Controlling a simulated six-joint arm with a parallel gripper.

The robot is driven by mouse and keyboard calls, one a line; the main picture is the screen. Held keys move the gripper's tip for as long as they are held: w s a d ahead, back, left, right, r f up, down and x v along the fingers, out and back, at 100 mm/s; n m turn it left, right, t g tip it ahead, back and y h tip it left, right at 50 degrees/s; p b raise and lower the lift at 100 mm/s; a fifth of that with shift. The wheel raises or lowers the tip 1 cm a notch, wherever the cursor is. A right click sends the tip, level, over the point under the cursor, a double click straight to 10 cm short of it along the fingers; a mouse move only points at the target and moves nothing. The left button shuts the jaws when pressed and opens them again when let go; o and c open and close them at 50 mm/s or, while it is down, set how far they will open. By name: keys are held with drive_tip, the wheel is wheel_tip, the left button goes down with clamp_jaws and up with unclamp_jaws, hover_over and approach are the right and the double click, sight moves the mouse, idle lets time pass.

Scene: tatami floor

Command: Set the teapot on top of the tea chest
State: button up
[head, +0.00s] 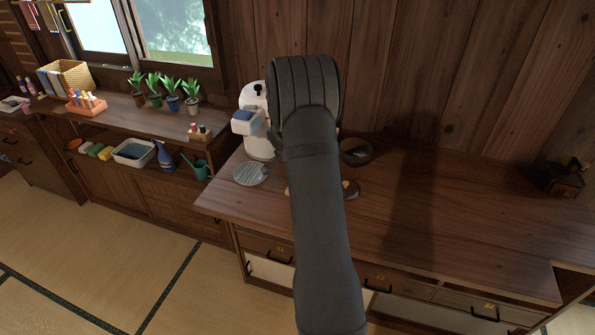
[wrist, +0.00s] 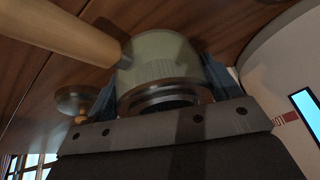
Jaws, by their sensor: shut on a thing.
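The teapot, a pale green round body (wrist: 150,62) with a thick light-wood side handle (wrist: 62,30), fills the upper middle of the wrist view. My gripper (wrist: 162,75) is shut on it, with a blue finger on each side of the body. In the head view my arm hides the gripper and the teapot. I cannot clearly pick out the tea chest. A small dark wooden box-like thing (head: 566,180) stands at the far right of the counter, but I cannot tell whether it is the chest.
A white appliance (head: 257,142) stands left of my arm and also shows close at right in the wrist view (wrist: 285,75). A round grey plate (head: 250,173) lies before it. A dark round bowl (head: 356,152) sits right of my arm. The counter's right half (head: 450,220) is mostly clear.

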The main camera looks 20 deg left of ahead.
drive_tip(key=shift+f, duration=0.15)
drive_tip(key=o, duration=1.3)
drive_tip(key=shift+f, duration=0.1)
drive_tip(key=v, duration=1.2)
